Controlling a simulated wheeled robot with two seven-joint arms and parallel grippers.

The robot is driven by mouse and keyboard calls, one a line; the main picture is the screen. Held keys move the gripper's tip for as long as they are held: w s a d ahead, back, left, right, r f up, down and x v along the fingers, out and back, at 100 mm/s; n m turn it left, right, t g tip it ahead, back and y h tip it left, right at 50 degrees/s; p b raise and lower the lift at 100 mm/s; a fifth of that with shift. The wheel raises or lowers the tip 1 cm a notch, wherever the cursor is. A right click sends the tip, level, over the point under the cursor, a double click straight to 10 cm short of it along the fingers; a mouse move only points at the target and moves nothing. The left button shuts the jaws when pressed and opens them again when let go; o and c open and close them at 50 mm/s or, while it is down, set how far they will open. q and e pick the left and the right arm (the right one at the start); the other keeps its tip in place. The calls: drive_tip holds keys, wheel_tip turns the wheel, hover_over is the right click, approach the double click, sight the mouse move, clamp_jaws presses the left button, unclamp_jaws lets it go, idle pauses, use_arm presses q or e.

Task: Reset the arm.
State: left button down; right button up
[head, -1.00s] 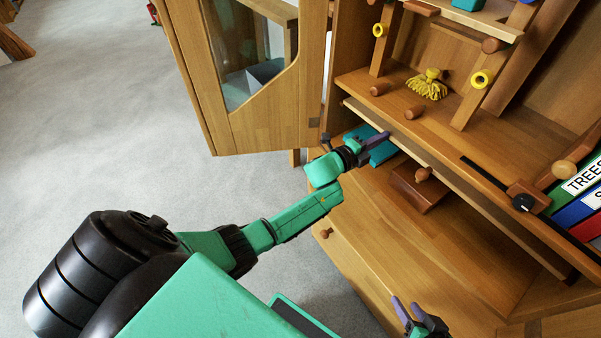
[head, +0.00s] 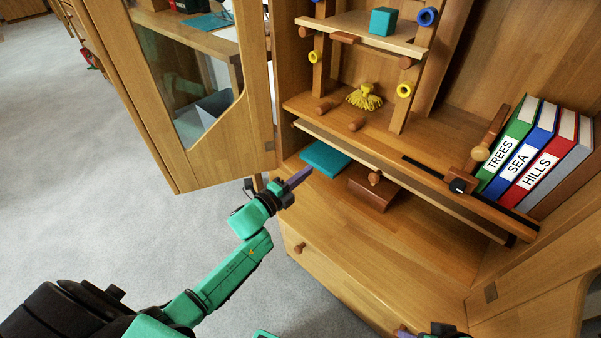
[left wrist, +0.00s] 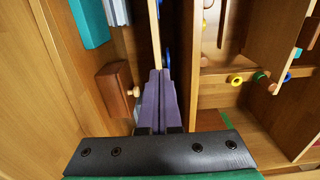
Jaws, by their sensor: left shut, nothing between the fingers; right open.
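My left gripper (head: 297,178) has shut purple fingers with nothing between them. It is at the left front edge of the open cabinet (head: 330,215), close to a flat teal item (head: 325,158) on the lower shelf, and I cannot tell if they touch. In the left wrist view the closed fingers (left wrist: 158,100) point into the cabinet, with the brown block (left wrist: 115,88) and its knob to their left. My right gripper (head: 432,332) is mostly cut off at the bottom edge of the head view; only a fingertip and dark parts show.
A glass-panelled door (head: 215,140) stands open left of my left gripper. A thin shelf board (head: 400,175) runs above the brown block (head: 372,192). Books labelled TREES, SEA and HILLS (head: 530,160) lean at right. A yellow tassel (head: 364,98) and wooden pegs are above.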

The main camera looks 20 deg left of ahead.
use_arm(q)
drive_tip(key=s+f+n+g+y+p, duration=0.3)
drive_tip(key=s+f+n+g+p, duration=0.3)
drive_tip(key=s+n, duration=0.6)
drive_tip(key=s+f+n+g+y+p, duration=0.35)
drive_tip(key=s+f+n+g, duration=0.4)
drive_tip(key=s, duration=0.85)
drive_tip(key=s+a+g+p, duration=0.1)
drive_tip(key=s+a+p, duration=0.2)
drive_tip(key=s+p, duration=0.5)
drive_tip(key=s+a+f+g+p, duration=0.1)
drive_tip(key=s+a+p, duration=0.3)
drive_tip(key=s+p, duration=0.5)
drive_tip(key=p, duration=0.3)
drive_tip(key=shift+a, duration=0.15)
use_arm(e)
drive_tip(key=s+d+f+g+h, duration=0.1)
drive_tip(key=s+d, duration=0.3)
drive_tip(key=s, duration=0.5)
drive_tip(key=s+d+f+g+h, duration=0.1)
drive_tip(key=s+d+f, duration=0.2)
drive_tip(key=s, duration=0.6)
drive_tip(key=shift+d, duration=0.8)
